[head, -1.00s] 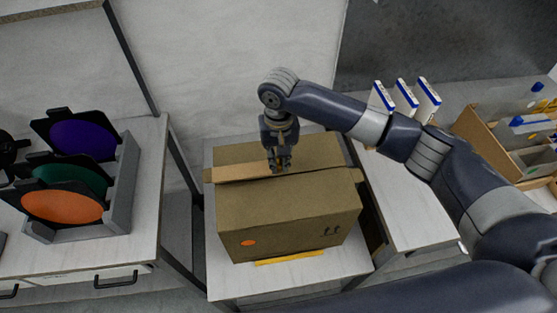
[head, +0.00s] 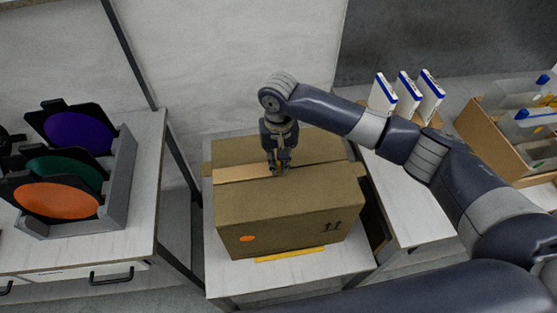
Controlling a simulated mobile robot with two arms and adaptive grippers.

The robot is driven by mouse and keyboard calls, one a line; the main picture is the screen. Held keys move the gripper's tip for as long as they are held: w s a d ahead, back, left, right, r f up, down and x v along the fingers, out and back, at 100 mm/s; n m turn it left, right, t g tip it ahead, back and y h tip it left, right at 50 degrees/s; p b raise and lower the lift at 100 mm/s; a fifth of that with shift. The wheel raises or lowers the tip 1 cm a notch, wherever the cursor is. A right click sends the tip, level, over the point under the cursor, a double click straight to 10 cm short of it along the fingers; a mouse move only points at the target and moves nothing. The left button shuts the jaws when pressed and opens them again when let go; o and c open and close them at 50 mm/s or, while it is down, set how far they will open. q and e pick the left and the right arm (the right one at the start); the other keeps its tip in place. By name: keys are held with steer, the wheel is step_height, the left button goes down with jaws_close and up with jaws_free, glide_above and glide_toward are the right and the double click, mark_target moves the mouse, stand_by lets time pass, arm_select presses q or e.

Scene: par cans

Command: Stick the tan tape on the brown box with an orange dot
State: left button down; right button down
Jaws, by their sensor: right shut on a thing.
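The brown box (head: 290,218) stands on a small white table. An orange dot (head: 247,238) is on its front face, at the lower left. A lighter tan strip of tape (head: 243,173) runs along the top of the box, from its left edge to my right gripper. My right gripper (head: 276,171) points down at the middle of the box top and is shut on the tan tape. The fingers hide the held part, and I cannot tell how firmly the strip lies on the box. My left gripper is not in view.
A yellow strip (head: 290,255) lies under the box's front edge. At left, a grey rack (head: 120,190) holds purple, green and orange discs. At right, several white-and-blue packets (head: 407,90) stand behind my right arm, near an open brown crate (head: 490,135).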

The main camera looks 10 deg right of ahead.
steer(key=shift+s+f, duration=0.15)
steer(key=shift+f, duration=0.4)
stand_by(1.1)
steer(key=c, duration=1.5)
jaws_free()
steer(key=shift+c, duration=0.2)
steer(key=shift+r, duration=0.2)
step_height(320, 180, up, 12)
steer(key=shift+f, duration=0.15)
